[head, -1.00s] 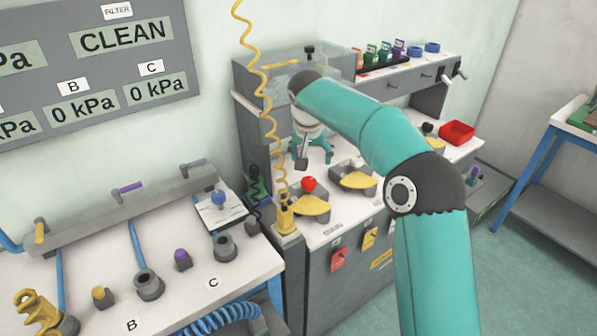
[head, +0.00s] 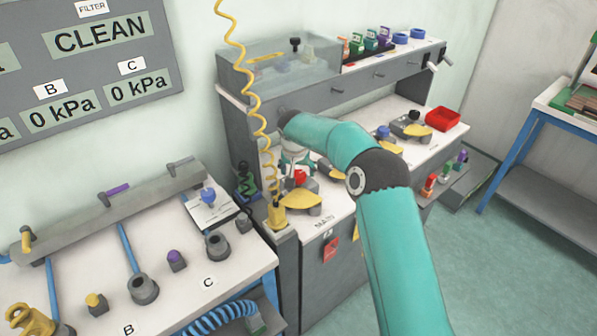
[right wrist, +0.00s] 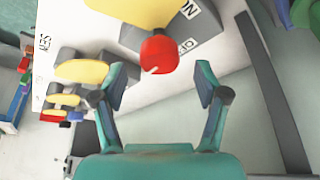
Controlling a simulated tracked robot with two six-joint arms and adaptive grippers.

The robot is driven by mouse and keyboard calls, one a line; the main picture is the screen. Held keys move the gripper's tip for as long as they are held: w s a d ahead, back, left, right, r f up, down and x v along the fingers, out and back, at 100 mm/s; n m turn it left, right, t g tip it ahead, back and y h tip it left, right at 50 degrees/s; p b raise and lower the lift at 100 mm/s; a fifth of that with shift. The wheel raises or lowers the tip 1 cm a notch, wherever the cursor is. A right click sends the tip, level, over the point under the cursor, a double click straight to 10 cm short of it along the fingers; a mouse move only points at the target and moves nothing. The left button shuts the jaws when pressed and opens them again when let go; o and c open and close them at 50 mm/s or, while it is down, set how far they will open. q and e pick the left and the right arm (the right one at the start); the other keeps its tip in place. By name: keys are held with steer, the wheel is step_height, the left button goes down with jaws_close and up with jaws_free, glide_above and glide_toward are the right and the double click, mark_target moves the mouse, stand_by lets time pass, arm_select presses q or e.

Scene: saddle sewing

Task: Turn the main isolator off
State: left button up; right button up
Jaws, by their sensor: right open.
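The main isolator shows as a red knob (head: 300,176) above a yellow plate (head: 300,201), behind a label reading MAIN on the bench's front edge. In the right wrist view the red knob (right wrist: 158,53) has a pale pointer mark and grey ON and O-labelled faces beside it. My right gripper (right wrist: 160,84) is open and empty. Its fingers are spread to either side of the line to the knob, which appears just beyond the fingertips; I see no contact. In the head view the gripper is at the knob, partly hidden by my right arm. My left gripper is not in view.
A coiled yellow hose (head: 254,100) hangs just left of the knob, ending at a yellow fitting (head: 277,214). A blue knob (head: 383,131) and more yellow plates stand to the right, with a red tray (head: 443,119) beyond. A clear-sided box (head: 280,68) sits above.

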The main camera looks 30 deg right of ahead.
mark_target(299, 174)
steer(key=shift+x, duration=1.55)
steer(key=shift+d, duration=0.1)
jaws_close()
